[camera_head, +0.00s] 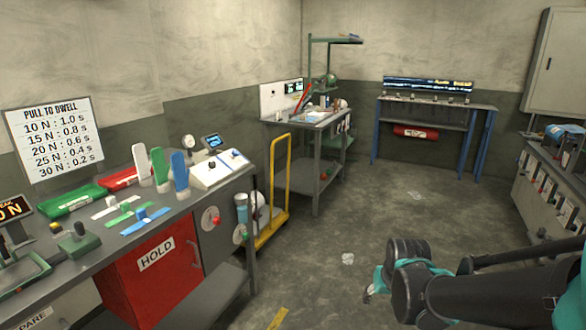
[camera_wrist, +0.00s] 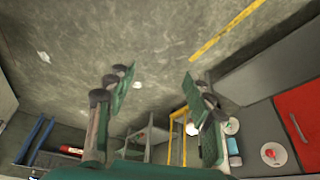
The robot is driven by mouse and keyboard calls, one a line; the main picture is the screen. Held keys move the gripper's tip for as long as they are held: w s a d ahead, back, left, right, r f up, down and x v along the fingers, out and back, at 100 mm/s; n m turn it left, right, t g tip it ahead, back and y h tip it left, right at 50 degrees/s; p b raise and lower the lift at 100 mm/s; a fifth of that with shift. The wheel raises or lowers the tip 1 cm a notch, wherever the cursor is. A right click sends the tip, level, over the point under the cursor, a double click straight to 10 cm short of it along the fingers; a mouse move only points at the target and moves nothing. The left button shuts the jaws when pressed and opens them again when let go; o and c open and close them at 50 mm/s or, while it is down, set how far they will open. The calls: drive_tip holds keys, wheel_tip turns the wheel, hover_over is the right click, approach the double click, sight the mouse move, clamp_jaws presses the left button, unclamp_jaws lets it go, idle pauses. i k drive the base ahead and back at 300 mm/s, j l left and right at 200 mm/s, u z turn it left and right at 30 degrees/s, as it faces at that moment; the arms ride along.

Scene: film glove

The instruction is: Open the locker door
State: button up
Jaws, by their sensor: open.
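A red locker door marked HOLD (camera_head: 158,262) is set under the left workbench, with an upright handle on its right side. The door looks shut. It also shows at the right edge of the wrist view (camera_wrist: 302,108), with its handle (camera_wrist: 297,128) in sight. My gripper (camera_wrist: 158,86) is open and empty in the wrist view, its two fingers well apart. In the head view my arm reaches in from the lower right, and the gripper end (camera_head: 372,290) is mostly hidden behind it. The gripper is over the open floor, well apart from the locker.
The left workbench (camera_head: 90,243) carries gloves, trays and gauges. A yellow trolley (camera_head: 275,205) stands past its far end. A side table (camera_head: 300,124) and a blue-legged bench (camera_head: 440,103) stand at the back. A grey wall cabinet (camera_head: 560,65) hangs at right.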

sight(156, 276)
drive_tip(key=u, duration=1.55)
